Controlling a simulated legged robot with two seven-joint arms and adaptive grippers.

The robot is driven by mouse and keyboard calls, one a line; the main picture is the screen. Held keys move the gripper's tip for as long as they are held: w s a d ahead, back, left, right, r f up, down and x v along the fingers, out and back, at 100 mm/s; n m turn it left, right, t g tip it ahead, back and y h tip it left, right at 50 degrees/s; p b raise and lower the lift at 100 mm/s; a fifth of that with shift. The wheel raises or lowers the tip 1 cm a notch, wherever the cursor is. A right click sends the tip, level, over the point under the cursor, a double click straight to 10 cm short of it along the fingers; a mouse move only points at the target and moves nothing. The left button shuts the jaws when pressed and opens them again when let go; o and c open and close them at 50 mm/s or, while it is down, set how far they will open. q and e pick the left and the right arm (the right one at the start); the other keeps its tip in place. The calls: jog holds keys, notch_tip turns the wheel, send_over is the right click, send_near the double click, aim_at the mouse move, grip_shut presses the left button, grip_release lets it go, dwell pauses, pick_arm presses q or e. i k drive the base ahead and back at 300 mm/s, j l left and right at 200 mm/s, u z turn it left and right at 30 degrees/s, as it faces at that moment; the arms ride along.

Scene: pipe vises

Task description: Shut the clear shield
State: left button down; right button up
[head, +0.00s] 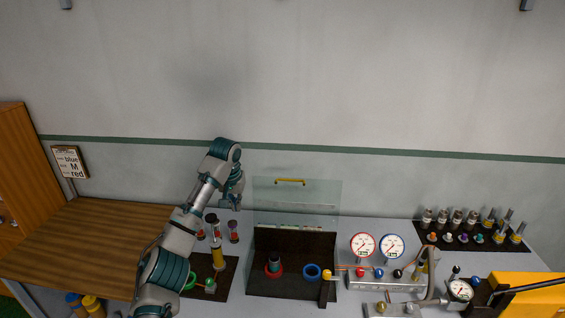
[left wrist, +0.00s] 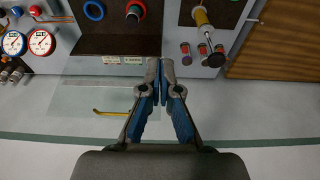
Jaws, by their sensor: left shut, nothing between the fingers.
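The clear shield (head: 297,200) stands raised at the back of a dark box (head: 318,240), against the wall side. Its yellow handle (head: 290,181) is at the top edge. My left gripper (head: 233,204) is to the left of the shield, pointing down, with its fingers shut and empty. In the left wrist view, the shut fingers (left wrist: 160,67) show beside the shield pane (left wrist: 85,92). The yellow handle (left wrist: 112,113) is left of the fingers there, apart from them. My right gripper is out of view.
A red ring with a dark piece (head: 274,267) and a blue ring (head: 312,272) are in the box. A yellow cylinder (head: 217,257) stands left of it. The wooden top (head: 90,240) at left is clear.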

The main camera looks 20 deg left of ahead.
aim_at(284, 204)
jog(key=i, duration=1.15)
